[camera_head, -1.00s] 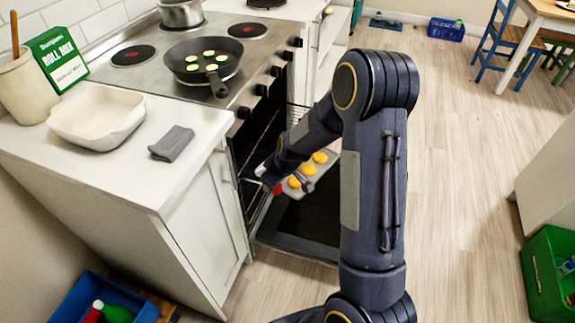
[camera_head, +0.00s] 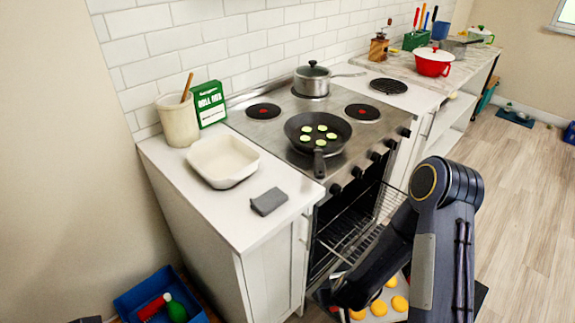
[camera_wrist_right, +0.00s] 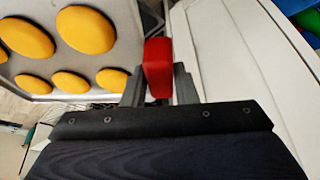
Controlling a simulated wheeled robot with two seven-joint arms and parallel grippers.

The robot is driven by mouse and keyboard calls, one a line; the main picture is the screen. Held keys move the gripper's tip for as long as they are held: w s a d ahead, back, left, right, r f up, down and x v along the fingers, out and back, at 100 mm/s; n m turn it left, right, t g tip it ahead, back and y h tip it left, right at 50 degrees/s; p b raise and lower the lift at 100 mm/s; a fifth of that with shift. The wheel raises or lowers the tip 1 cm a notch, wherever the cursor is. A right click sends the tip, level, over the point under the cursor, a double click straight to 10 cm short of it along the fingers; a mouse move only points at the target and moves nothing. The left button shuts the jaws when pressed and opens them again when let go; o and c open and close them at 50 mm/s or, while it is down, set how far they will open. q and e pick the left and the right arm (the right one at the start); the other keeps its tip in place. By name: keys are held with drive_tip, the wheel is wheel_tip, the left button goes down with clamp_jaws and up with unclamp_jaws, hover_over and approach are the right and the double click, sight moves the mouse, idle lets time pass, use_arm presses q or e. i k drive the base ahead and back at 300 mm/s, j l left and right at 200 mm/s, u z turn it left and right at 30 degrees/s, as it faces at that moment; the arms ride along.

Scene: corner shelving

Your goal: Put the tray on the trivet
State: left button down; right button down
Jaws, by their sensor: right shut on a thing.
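The grey tray (camera_head: 385,294) carries several round yellow-orange pieces and is partly cut off at the bottom of the head view, in front of the open oven. My right gripper (camera_head: 332,298) is at the tray's left side, partly hidden by my arm. In the wrist view the tray (camera_wrist_right: 105,57) is at upper left, and my right gripper (camera_wrist_right: 158,85) is shut on its red grip (camera_wrist_right: 158,65). A round black wire trivet (camera_head: 388,86) lies flat and empty on the counter right of the stove. My left gripper is not in view.
The open oven (camera_head: 345,235) has a wire rack (camera_head: 350,238). A pan (camera_head: 318,130) with green slices and a lidded pot (camera_head: 312,82) stand on the stove. A white dish (camera_head: 222,160) and grey cloth (camera_head: 268,201) lie on the left counter. A red pot (camera_head: 434,62) stands farther back.

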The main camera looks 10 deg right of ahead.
sight(389, 84)
drive_tip(key=k+l+u, duration=0.3)
drive_tip(key=k+l, duration=0.2)
drive_tip(key=l, duration=0.35)
drive_tip(key=k+l+u, duration=0.3)
drive_tip(key=k+l, duration=0.3)
drive_tip(key=l+u, duration=0.15)
drive_tip(key=l, duration=0.35)
drive_tip(key=l+u, duration=0.1)
drive_tip(key=l, duration=0.4)
drive_tip(key=k+l+u, duration=0.15)
drive_tip(key=l, duration=0.35)
drive_tip(key=l+u, duration=0.1)
drive_tip(key=l, duration=0.4)
drive_tip(key=k+l+u, duration=0.15)
drive_tip(key=l, duration=0.35)
drive_tip(key=l+u, duration=0.15)
drive_tip(key=l, duration=0.4)
drive_tip(key=l+u, duration=0.1)
drive_tip(key=l, duration=0.45)
drive_tip(key=k+l+u, duration=0.15)
drive_tip(key=l, duration=0.35)
drive_tip(key=l+u, duration=0.1)
drive_tip(key=l, duration=0.45)
drive_tip(key=k+l+u, duration=0.15)
drive_tip(key=l, duration=0.35)
drive_tip(key=k+l+u, duration=0.1)
drive_tip(key=l, duration=0.45)
